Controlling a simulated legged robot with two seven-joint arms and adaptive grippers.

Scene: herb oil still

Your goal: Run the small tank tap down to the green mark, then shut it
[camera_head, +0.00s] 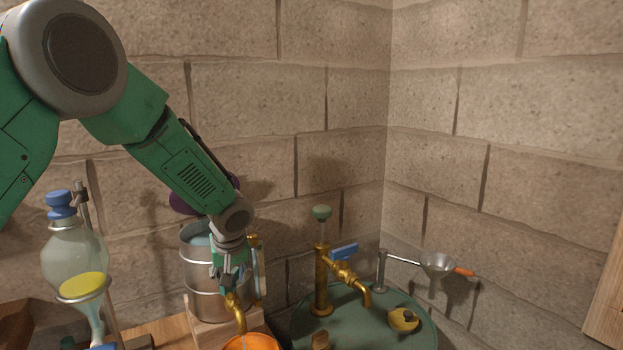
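The small metal tank (201,303) stands on a wooden block at lower centre-left, with bluish content showing at its open top. A narrow upright gauge (260,268) with brass fittings stands at its right side; I cannot make out a green mark or level on it. The tank's brass tap (238,314) curves down over an orange container (252,343), cut off by the bottom edge. My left gripper (230,284) points down at the tap, in front of the tank, and hides the tap's handle. Its fingers are too small and covered to read. My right gripper is not in view.
A glass separating vessel (76,255) with yellow liquid and a blue stopper stands at left. At right, a green drum top (385,332) carries a brass standpipe (321,280) with a blue-levered tap (344,251). A funnel (437,264) hangs on an arm beside it. Stone walls close the back.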

